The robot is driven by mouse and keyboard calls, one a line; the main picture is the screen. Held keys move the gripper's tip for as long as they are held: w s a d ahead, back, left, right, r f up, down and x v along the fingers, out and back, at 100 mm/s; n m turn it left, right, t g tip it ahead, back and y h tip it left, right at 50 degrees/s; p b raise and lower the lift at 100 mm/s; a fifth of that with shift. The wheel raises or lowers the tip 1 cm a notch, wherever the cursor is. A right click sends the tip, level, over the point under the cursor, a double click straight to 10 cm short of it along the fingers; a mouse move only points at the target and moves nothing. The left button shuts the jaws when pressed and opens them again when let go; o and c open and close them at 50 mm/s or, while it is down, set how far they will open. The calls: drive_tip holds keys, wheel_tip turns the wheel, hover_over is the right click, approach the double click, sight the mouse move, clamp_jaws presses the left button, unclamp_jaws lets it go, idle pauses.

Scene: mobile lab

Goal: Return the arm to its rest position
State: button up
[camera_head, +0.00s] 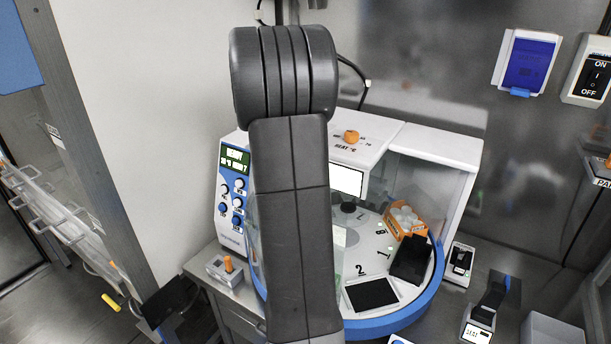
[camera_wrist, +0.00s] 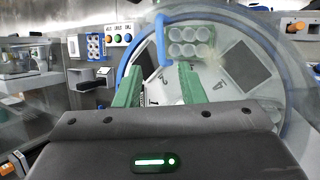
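My arm rises through the middle of the head view and hides part of the machine behind it. My gripper shows in the wrist view (camera_wrist: 160,69), its two green fingers spread apart with nothing between them. It is over or close in front of the round numbered deck of the white and blue machine (camera_head: 435,145); the exact gap cannot be told. In the head view the gripper is mostly hidden behind my arm.
An orange tray of white vials (camera_head: 391,226), a dark block (camera_head: 411,259) and a black-topped plate (camera_head: 371,294) are on the deck. A small grey box with an orange knob (camera_head: 226,271) stands left. Small devices (camera_head: 480,322) stand right. A wall panel is close left.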

drive_tip(key=p+x, duration=0.1)
drive_tip(key=x, duration=1.3)
drive_tip(key=shift+d, duration=0.1)
